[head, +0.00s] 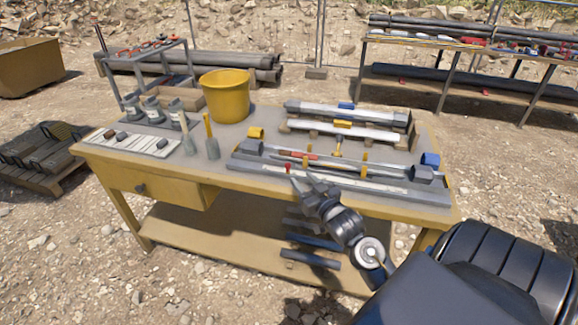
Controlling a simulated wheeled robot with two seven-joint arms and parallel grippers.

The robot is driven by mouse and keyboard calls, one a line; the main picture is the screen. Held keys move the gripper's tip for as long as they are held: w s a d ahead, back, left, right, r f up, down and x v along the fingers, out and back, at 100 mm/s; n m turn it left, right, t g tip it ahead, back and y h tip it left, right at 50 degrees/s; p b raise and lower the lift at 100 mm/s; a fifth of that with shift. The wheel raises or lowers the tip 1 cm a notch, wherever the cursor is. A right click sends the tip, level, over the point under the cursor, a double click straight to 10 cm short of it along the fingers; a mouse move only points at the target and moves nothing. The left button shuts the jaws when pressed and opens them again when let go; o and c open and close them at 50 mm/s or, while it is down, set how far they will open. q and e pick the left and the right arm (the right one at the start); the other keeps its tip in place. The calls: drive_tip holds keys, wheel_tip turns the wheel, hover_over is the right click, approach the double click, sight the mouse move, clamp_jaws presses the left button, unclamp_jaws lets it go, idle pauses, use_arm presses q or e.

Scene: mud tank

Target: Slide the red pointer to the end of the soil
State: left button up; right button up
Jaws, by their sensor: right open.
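A small red pointer (287,168) stands at the front long grey tray or rail (400,190) on the yellow workbench. My right gripper (302,178) comes in from the lower right. Its two fingers are spread and empty, with the tips just right of the red pointer. Whether a finger touches it, I cannot tell. Behind the rail lies a long trough holding a thin rod-like tool with an orange-red part (300,155). Soil is too small to make out clearly there. My left gripper is not in view.
A yellow bucket (225,98) stands at the back of the bench. Two pale tubes lie on supports behind the trough. Yellow-handled tools (210,135) and small jars stand at the left. A blue clamp (430,160) sits at the right end.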

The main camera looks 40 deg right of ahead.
sight(289, 166)
drive_tip(key=w, duration=0.5)
drive_tip(key=w+d, duration=0.1)
drive_tip(key=w, duration=0.1)
drive_tip(key=shift+w+d+p, duration=0.1)
drive_tip(key=shift+w+p, duration=0.05)
drive_tip(key=shift+p, duration=0.15)
drive_tip(key=shift+w+d+f, duration=0.1)
drive_tip(key=shift+w, duration=0.35)
clamp_jaws()
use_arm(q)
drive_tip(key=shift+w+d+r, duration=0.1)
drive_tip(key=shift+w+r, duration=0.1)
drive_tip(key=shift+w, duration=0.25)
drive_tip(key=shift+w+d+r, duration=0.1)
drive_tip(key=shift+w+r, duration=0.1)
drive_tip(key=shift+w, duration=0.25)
